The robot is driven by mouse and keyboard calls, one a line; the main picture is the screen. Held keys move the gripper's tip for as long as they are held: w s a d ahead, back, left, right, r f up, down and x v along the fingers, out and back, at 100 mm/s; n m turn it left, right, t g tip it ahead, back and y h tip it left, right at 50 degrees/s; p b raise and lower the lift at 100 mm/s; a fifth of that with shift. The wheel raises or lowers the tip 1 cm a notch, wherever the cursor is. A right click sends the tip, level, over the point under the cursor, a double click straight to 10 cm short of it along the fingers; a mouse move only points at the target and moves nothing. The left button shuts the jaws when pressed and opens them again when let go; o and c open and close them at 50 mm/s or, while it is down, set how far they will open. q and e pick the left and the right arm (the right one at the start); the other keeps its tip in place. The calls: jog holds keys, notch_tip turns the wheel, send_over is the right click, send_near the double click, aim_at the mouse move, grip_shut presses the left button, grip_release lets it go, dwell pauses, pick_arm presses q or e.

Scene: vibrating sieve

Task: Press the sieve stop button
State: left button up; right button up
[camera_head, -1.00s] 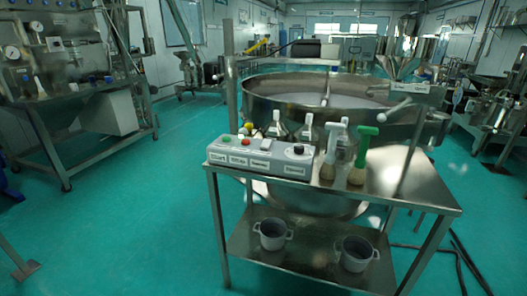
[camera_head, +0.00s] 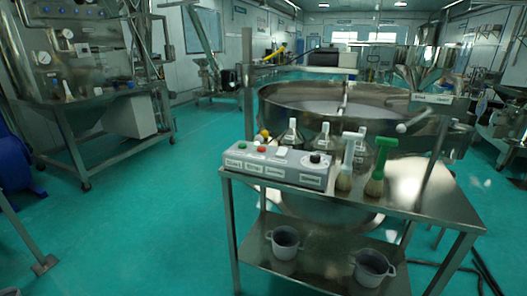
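A grey control box (camera_head: 278,167) lies on the left part of a steel table's top. From left to right it carries a green button (camera_head: 242,145), a red button (camera_head: 262,149), a white switch (camera_head: 282,151) and a black knob (camera_head: 315,157). White labels sit on its front; the leftmost seems to read Start, and the one under the red button is too small to read surely. The large round steel sieve (camera_head: 375,97) stands behind the table with pale material inside. Neither of my grippers shows.
The steel table (camera_head: 420,190) also holds several flasks (camera_head: 326,138), a white-handled brush (camera_head: 346,165) and a green-handled brush (camera_head: 378,170). Two grey pots (camera_head: 285,242) stand on its lower shelf. A steel machine (camera_head: 75,70) stands at left. Green floor is open left of the table.

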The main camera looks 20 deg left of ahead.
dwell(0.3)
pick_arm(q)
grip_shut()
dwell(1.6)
